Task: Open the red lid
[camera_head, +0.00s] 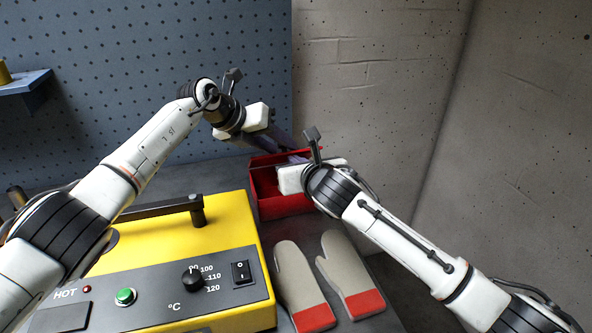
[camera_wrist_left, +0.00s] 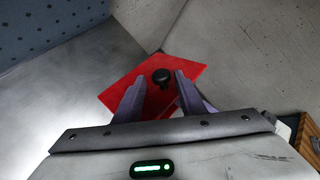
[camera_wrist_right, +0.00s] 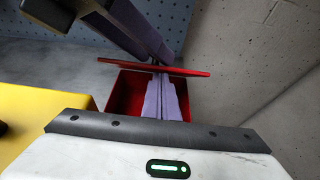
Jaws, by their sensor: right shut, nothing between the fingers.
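The red lid (camera_wrist_left: 135,87) with its black knob (camera_wrist_left: 161,76) shows in the left wrist view. In the right wrist view the lid (camera_wrist_right: 125,66) is seen nearly edge-on, above the opening of the red box (camera_wrist_right: 122,92). In the head view the red box (camera_head: 283,207) stands open toward me behind the mitts. My left gripper (camera_wrist_left: 161,80) is open, its fingers on either side of the knob with small gaps visible. My right gripper (camera_wrist_right: 161,78) is shut and empty, its fingertips over the box opening near the lid's edge. Whether they touch the lid is unclear.
A yellow heater (camera_head: 220,240) with a dark handle stands left of the box. Two grey oven mitts (camera_head: 300,275) with red cuffs lie in front of the box. A concrete wall (camera_head: 380,90) and a blue pegboard (camera_head: 130,70) close off the back.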

